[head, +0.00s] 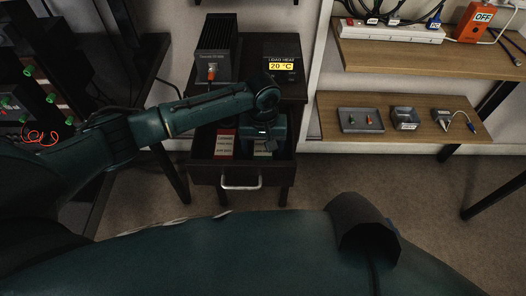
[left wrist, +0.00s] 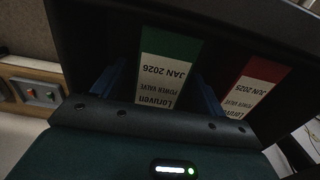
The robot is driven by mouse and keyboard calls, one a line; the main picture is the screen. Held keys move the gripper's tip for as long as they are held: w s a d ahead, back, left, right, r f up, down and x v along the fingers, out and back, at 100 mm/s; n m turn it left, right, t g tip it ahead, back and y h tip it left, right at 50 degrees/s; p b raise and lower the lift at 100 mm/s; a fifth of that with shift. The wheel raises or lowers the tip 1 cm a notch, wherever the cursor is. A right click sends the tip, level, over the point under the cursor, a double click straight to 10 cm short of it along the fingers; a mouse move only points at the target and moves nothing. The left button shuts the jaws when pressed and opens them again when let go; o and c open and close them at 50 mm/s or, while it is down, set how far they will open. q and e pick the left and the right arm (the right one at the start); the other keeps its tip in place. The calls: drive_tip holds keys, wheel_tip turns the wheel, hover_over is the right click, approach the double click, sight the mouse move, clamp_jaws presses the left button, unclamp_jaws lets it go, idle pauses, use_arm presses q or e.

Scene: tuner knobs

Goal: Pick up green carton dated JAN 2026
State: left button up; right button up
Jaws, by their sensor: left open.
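The green carton (left wrist: 168,72) has a white label reading "Loruven POWER VALVE JAN 2026", upside down in the left wrist view. In the head view, part of the green carton (head: 263,149) shows in the open drawer under my left gripper (head: 265,140). My left gripper (left wrist: 160,95) is open, pointing down, with one blue finger on each side of the green carton. I cannot tell whether the fingers touch it. My right gripper is not in view.
A red carton (left wrist: 245,90) labelled "JUN 2025" stands beside the green one; it also shows in the drawer in the head view (head: 225,144). The dark drawer (head: 240,176) has a metal handle. A "20 °C" display box (head: 283,66) stands on the cabinet above.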

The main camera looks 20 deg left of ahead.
use_arm(q)
drive_tip(key=shift+f, duration=0.1)
drive_tip(key=shift+c, duration=0.3)
drive_tip(key=c, duration=1.1)
